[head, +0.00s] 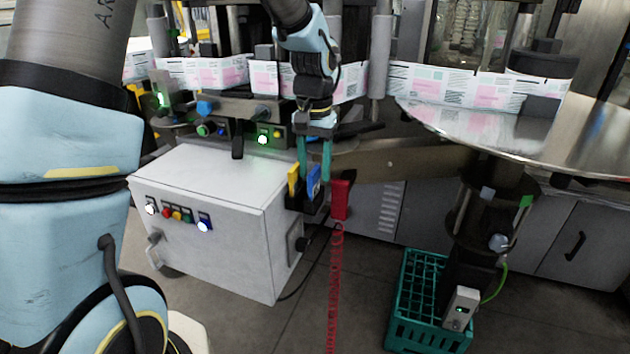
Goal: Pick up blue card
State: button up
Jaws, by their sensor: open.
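The blue card (313,181) stands upright in a dark holder at the right end of the white control box. A yellow card (293,178) stands just left of it. My gripper (314,168) points down from above, with its teal fingers on either side of the blue card's upper part. The fingers look apart. Whether they touch the card cannot be told from this view. The card's lower part is hidden in the holder.
A red tag (340,198) with a hanging red strap is close right of the holder. The white control box (209,215) stands left. A round metal table (490,135) is at right, above a green crate (402,320). Labels run along the machine behind.

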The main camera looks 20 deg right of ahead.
jog(key=shift+f, duration=0.95)
grip_shut()
